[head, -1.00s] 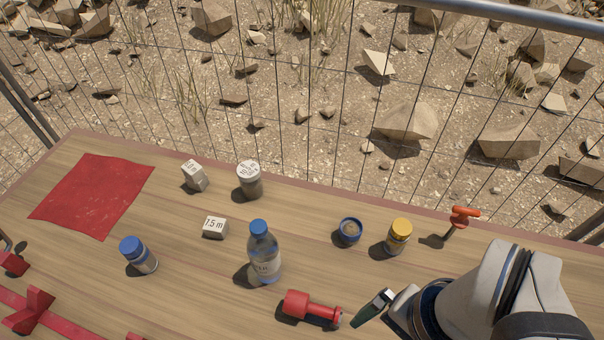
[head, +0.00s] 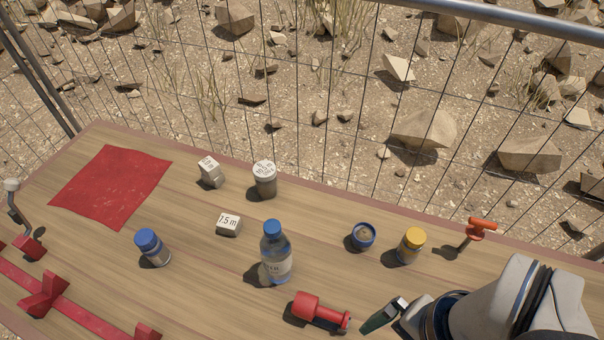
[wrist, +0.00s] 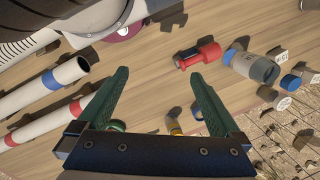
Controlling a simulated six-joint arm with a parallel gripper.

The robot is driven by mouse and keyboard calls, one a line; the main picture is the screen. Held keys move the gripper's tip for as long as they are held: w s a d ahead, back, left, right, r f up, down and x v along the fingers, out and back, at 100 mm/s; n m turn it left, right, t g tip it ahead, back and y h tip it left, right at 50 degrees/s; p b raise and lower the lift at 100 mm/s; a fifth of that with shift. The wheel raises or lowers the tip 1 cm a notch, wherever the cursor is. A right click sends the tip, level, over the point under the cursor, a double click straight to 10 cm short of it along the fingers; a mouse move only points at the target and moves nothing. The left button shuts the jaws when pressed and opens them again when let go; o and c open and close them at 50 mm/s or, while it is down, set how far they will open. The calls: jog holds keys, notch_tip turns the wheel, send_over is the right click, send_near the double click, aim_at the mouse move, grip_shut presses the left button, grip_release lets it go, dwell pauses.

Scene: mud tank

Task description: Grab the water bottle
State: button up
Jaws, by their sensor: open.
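The water bottle (head: 276,256) is clear with a blue cap and a pale label. It stands upright on the wooden table, near the middle in the head view. It also shows in the wrist view (wrist: 258,68) at the upper right, beyond the red tool. My gripper (head: 389,312) is at the lower right in the head view, to the right of the bottle and apart from it. In the wrist view my gripper (wrist: 158,85) has its two green fingers spread wide with nothing between them.
A red tool (head: 318,311) lies between my gripper and the bottle. A yellow-capped jar (head: 411,246), a blue round container (head: 363,236) and a red-handled valve (head: 480,229) are behind. A white block (head: 229,224) and a blue-capped jar (head: 152,247) stand left. A wire fence borders the far edge.

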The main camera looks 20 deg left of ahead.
jog(key=n, duration=0.1)
jog(key=m+t+h, duration=0.2)
jog(key=m+t, duration=1.6)
jog(key=m, duration=1.4)
send_over(270, 266)
jog(key=s, duration=0.4)
jog(key=f, duration=0.7)
jog(key=shift+s+a+f, duration=0.15)
jog(key=shift+s+f, duration=0.05)
jog(key=shift+f, duration=0.05)
jog(key=shift+h, duration=0.4)
jog(key=f, duration=0.7)
jog(key=shift+w+f, duration=0.2)
jog(key=shift+w, duration=0.15)
jog(key=w, duration=0.6)
jog(key=shift+w+r, duration=0.1)
jog(key=shift+w, duration=0.35)
grip_shut()
